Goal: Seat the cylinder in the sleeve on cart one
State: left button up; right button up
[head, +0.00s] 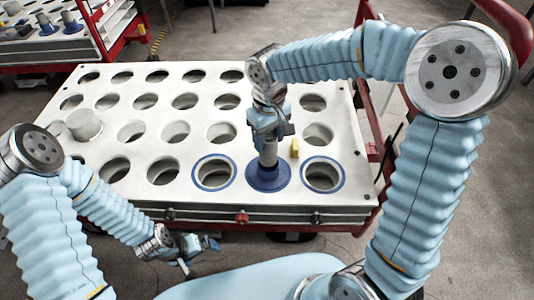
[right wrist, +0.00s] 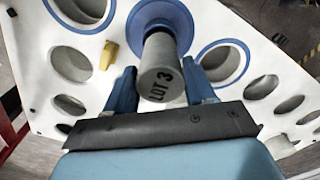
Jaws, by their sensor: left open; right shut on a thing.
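A grey cylinder (head: 268,154) marked "LOT 3" stands roughly upright over a blue flanged sleeve (head: 268,179) in the front row of the white cart top. Its marked end (right wrist: 160,84) faces the camera in the right wrist view, with the blue flange (right wrist: 176,18) behind it. The lower end meets the middle of the flange; how deep it sits is hidden. My right gripper (head: 268,128) is shut on the cylinder from above, its blue fingers on either side in the wrist view. My left gripper (head: 190,252) is open and empty, low in front of the cart.
The white cart top (head: 230,139) has rows of open holes; blue-ringed holes (head: 322,174) lie either side of the sleeve. A small yellow block (head: 294,148) stands close right of the cylinder. Another grey cylinder (head: 84,124) is at the left. A red-framed cart stands behind left.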

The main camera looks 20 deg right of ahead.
aim_at(269, 151)
notch_tip(269, 151, down, 6)
jog(key=shift+r, duration=0.15)
jog(key=shift+b, duration=0.3)
jog(key=o, duration=1.4)
jog(key=shift+r, duration=0.2)
notch_tip(269, 151, up, 12)
jog(key=shift+f+p, duration=0.15)
jog(key=shift+p, duration=0.6)
